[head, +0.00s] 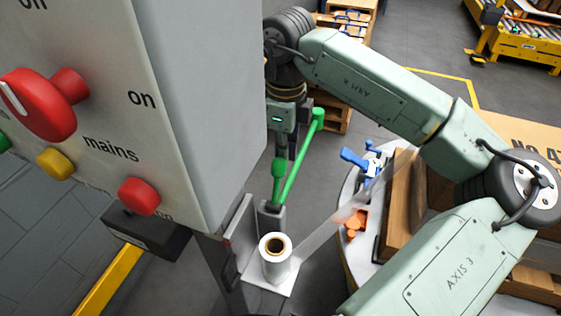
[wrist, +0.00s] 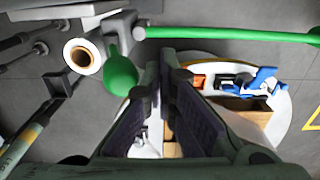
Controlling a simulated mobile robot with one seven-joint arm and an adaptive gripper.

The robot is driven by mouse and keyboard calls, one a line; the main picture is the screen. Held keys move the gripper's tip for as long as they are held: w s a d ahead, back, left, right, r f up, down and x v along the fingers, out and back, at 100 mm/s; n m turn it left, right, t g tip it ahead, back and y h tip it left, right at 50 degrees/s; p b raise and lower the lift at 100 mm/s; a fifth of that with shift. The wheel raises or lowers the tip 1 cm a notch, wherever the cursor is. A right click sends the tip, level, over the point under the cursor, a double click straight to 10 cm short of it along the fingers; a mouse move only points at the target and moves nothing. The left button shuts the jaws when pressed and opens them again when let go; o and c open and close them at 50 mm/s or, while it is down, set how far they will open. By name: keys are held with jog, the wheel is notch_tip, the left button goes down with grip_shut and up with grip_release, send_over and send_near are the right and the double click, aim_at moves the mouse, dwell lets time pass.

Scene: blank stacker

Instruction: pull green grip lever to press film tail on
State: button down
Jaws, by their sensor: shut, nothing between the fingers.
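The green lever shows in the head view as a slanting green bar (head: 299,158) with a thick rounded grip (head: 278,168) beside its lower part. In the wrist view the bar (wrist: 220,33) crosses the top and a bulbous green end (wrist: 120,74) sits just left of my fingertips. My gripper (wrist: 160,62) points down, shut and empty; whether it touches the lever I cannot tell. The white film roll (head: 275,262) stands upright on a bracket below the lever. A clear film strip (head: 352,205) runs from the roll toward the brown load (head: 403,200) on the turntable.
A grey control cabinet (head: 200,100) with red and yellow knobs fills the left. Blue clamps (head: 360,160) and an orange part (head: 356,222) sit on the white round turntable (head: 347,262). Wooden shelving and a yellow conveyor (head: 525,38) stand behind.

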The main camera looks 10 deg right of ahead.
aim_at(275, 188)
jog(key=shift+f+b, duration=0.45)
jog(key=shift+f, duration=0.25)
jog(key=shift+s+a+f+b, duration=0.1)
jog(key=shift+s+a+b, duration=0.15)
jog(key=shift+s+a, duration=0.45)
jog(key=shift+s+a+b, duration=0.3)
jog(key=shift+s+a, duration=0.1)
jog(key=shift+s, duration=0.55)
jog(key=shift+s+a+f+b, duration=0.1)
jog(key=shift+s+a+b, duration=0.15)
jog(key=shift+s+a, duration=0.45)
jog(key=shift+s+d, duration=0.1)
jog(key=shift+d, duration=0.05)
jog(key=w+d, duration=0.4)
jog(key=w, duration=0.2)
jog(key=shift+r, duration=0.3)
jog(key=shift+r, duration=0.1)
